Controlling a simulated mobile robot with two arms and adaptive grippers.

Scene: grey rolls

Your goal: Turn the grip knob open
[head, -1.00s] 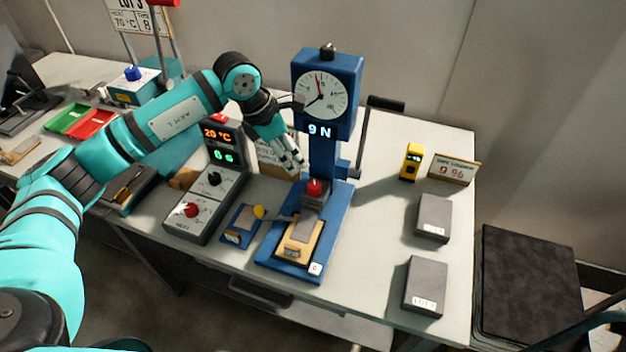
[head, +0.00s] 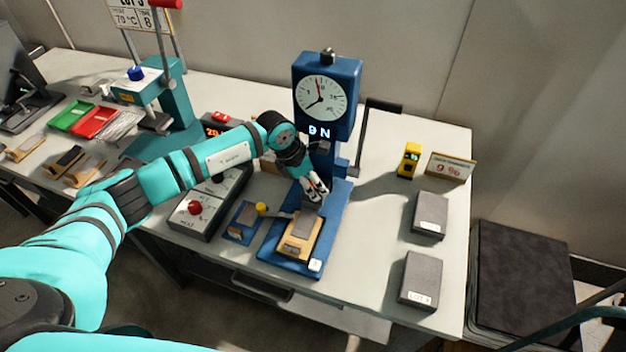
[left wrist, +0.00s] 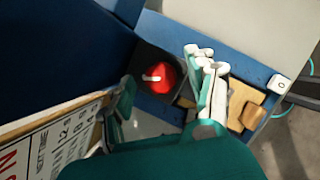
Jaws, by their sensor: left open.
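The grip knob (left wrist: 160,77) is red with a white pointer mark and sits on a dark block in the left wrist view. In the head view my gripper hides it. The blue test stand (head: 335,215) carries a dial and a "9 N" readout. A tan piece with a grey pad (head: 297,240) lies on its base. My left gripper (head: 318,192) is open and points down at the knob's place. In the left wrist view the knob shows between the fingers of the gripper (left wrist: 165,80); contact cannot be told. My right gripper is not in view.
A dark crank handle (head: 380,105) sticks out right of the stand. A control box with a red knob (head: 195,208) stands left.

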